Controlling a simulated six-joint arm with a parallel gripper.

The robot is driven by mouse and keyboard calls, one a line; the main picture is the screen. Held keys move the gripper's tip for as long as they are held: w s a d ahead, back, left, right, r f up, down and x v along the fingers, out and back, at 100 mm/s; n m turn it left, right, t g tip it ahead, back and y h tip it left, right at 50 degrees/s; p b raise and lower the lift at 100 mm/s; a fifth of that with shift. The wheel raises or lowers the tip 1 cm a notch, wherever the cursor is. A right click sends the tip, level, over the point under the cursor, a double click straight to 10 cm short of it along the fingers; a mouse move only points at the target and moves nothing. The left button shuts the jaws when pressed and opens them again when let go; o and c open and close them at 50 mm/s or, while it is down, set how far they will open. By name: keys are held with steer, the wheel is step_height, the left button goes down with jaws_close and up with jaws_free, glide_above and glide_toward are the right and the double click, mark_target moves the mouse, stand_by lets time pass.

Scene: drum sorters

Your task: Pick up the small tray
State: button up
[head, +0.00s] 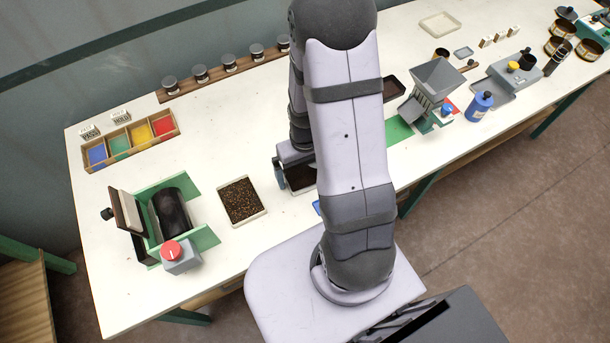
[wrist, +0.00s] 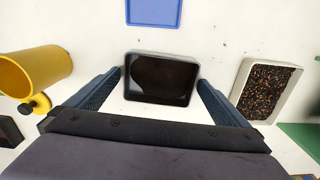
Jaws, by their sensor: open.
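A small dark tray (wrist: 161,78) with a black rim and brown inside lies on the white table. In the wrist view it sits between the two blue fingers of my gripper (wrist: 160,80), which are apart on its left and right sides, with a narrow gap showing on each side. In the head view the tray (head: 301,180) is partly hidden by my arm, and my gripper (head: 284,172) is beside it, mostly hidden as well. My gripper is open and holds nothing.
A white tray of dark grains (wrist: 268,90) stands close to the right finger; a yellow cup (wrist: 35,72) is at left. A green drum machine (head: 172,215) and hopper (head: 432,88) stand farther off.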

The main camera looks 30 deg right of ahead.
steer(key=c, duration=1)
steer(key=shift+r, duration=0.2)
steer(key=shift+r+b, duration=0.7)
steer(key=shift+r, duration=4.1)
step_height(320, 180, up, 4)
steer(key=p, duration=0.4)
glide_above(305, 178)
steer(key=shift+r, duration=0.1)
